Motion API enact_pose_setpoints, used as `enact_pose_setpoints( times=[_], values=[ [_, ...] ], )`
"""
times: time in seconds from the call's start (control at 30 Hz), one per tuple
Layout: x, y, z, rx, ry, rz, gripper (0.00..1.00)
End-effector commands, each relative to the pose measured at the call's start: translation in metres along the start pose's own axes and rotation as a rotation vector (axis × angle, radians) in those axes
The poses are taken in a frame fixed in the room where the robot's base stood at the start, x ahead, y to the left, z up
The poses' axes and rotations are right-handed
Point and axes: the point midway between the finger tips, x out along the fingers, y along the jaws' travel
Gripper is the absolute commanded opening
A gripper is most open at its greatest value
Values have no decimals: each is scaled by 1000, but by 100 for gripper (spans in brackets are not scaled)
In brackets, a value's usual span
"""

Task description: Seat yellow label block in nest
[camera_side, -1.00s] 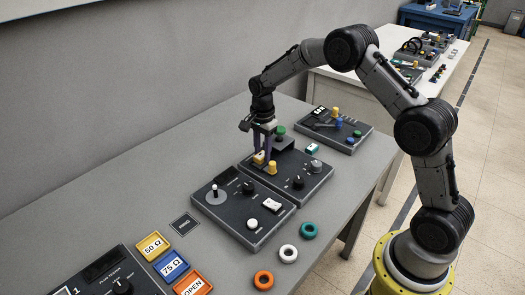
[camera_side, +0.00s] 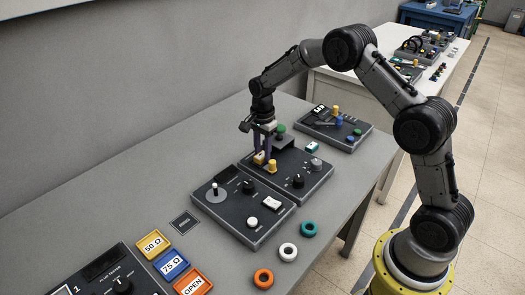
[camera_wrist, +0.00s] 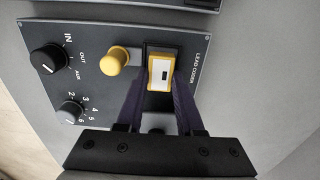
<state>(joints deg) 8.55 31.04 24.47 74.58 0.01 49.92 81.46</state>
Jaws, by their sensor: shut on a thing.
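The yellow label block (camera_wrist: 161,72) has a pale face with a small dark mark. It lies between the two dark fingers of my gripper (camera_wrist: 158,98), which are shut on it. In the wrist view it is over a dark nest (camera_wrist: 147,52) on the panel marked LEAD CODER. Whether it is fully down in the nest I cannot tell. In the side view, my gripper (camera_side: 264,151) is low over this panel, and the block (camera_side: 259,158) shows at the fingertips. A yellow round post (camera_wrist: 115,61) stands just left of the block in the wrist view.
A green knob (camera_side: 280,129) stands behind my gripper. Another control box (camera_side: 245,222) adjoins in front. Teal, white and orange rings (camera_side: 263,279) and labelled trays (camera_side: 172,264) lie nearer.

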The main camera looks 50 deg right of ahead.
Motion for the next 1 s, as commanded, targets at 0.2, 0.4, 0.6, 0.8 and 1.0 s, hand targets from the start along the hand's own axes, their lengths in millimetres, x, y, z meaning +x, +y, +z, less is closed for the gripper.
enact_pose_setpoints(
  times=[0.2, 0.4, 0.6, 0.8, 1.0],
  values=[
    [2, 0, 0, 0, 0, 0, 0],
    [2, 0, 0, 0, 0, 0, 0],
    [2, 0, 0, 0, 0, 0, 58],
    [2, 0, 0, 0, 0, 0, 71],
    [2, 0, 0, 0, 0, 0, 91]
  ],
)
